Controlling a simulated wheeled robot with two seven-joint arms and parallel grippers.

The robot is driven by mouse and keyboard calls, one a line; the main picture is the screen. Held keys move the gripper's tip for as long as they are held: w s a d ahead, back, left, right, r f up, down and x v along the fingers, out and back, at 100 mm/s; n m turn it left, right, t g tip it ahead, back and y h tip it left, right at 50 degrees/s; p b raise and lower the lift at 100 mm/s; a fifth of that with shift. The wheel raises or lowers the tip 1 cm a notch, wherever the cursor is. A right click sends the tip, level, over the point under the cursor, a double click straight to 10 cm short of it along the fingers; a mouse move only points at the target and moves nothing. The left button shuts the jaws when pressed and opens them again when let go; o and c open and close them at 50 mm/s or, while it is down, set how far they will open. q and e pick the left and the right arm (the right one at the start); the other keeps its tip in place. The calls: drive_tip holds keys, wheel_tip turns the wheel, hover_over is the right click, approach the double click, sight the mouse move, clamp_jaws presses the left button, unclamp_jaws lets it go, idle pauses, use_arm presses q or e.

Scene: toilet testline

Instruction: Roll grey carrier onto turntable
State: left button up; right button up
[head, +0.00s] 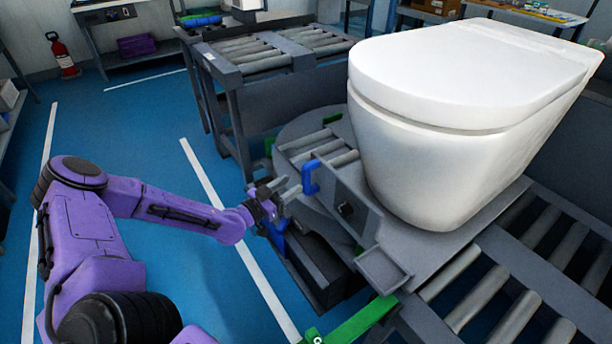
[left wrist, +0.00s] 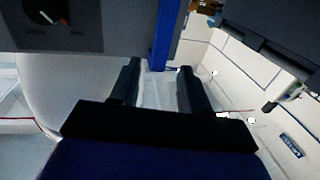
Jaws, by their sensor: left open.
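The grey carrier (head: 345,205) bears a large white toilet (head: 440,110). A blue handle (head: 311,178) sticks out of its near left side, beside a dark knob. The round grey turntable (head: 300,128) with rollers lies behind and left of the carrier; the carrier seems to overlap its near edge. My left gripper (head: 280,190) is just left of the blue handle, open, with nothing seen between its fingers. In the left wrist view the two dark fingers (left wrist: 163,88) point toward the blue handle (left wrist: 165,35), with the carrier's dial panel (left wrist: 85,22) at upper left. My right gripper is out of view.
A roller conveyor (head: 490,290) runs under and right of the carrier. A green bar (head: 362,322) is at the front. Another roller table (head: 265,55) stands behind the turntable. Blue floor (head: 130,130) with white lines is clear at left.

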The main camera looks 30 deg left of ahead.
sight(306, 175)
use_arm(q)
drive_tip(key=w, duration=0.3)
drive_tip(key=w+d+b, duration=0.1)
drive_tip(key=w, duration=0.2)
drive_tip(key=shift+w+d+f, duration=0.15)
drive_tip(key=shift+w+f, duration=0.05)
drive_tip(key=shift+w, duration=0.15)
drive_tip(key=shift+w+d+r, duration=0.1)
drive_tip(key=shift+w, duration=0.3)
clamp_jaws()
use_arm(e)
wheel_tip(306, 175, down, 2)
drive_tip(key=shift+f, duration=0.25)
